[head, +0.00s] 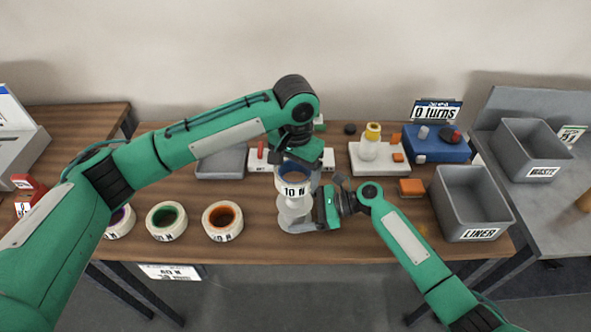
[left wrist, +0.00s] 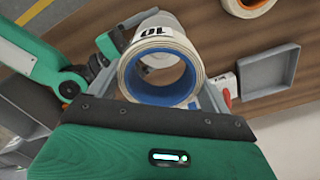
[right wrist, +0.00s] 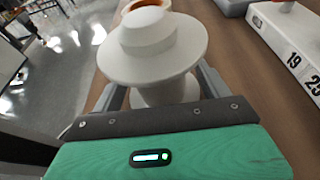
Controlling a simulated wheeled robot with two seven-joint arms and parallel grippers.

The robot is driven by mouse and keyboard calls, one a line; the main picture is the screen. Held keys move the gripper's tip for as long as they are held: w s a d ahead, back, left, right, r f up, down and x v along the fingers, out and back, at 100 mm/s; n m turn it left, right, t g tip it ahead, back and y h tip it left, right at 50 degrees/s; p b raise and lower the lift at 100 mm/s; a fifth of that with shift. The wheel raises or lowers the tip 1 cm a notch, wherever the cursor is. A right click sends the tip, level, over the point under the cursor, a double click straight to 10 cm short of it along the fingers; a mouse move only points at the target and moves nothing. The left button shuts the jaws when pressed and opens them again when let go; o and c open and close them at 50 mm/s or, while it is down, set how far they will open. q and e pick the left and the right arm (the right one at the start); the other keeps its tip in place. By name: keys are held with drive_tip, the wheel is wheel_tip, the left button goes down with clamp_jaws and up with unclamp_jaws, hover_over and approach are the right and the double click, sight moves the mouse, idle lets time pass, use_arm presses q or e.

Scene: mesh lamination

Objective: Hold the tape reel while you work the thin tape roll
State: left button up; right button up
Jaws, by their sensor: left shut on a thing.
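A white tape roll with a blue core (head: 293,173), marked "10 N", is held above the table by my left gripper (head: 297,160). In the left wrist view the roll (left wrist: 165,85) sits between the two fingers with its open bore facing the camera. Directly below it in the head view stands a white stepped post (head: 293,207) on a grey base. My right gripper (head: 318,207) is beside this post. In the right wrist view its fingers lie either side of the post's lower part (right wrist: 160,45), under the wide flange, and look spread. Whether they touch it is hidden.
White rolls with purple (head: 120,222), green (head: 166,221) and orange (head: 222,221) cores lie to the left. A grey tray (head: 220,163), a white block (head: 380,158) and a blue block (head: 436,145) stand behind. The LINER bin (head: 474,205) is right, the WASTE bin (head: 531,150) beyond.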

drive_tip(key=v, duration=1.2)
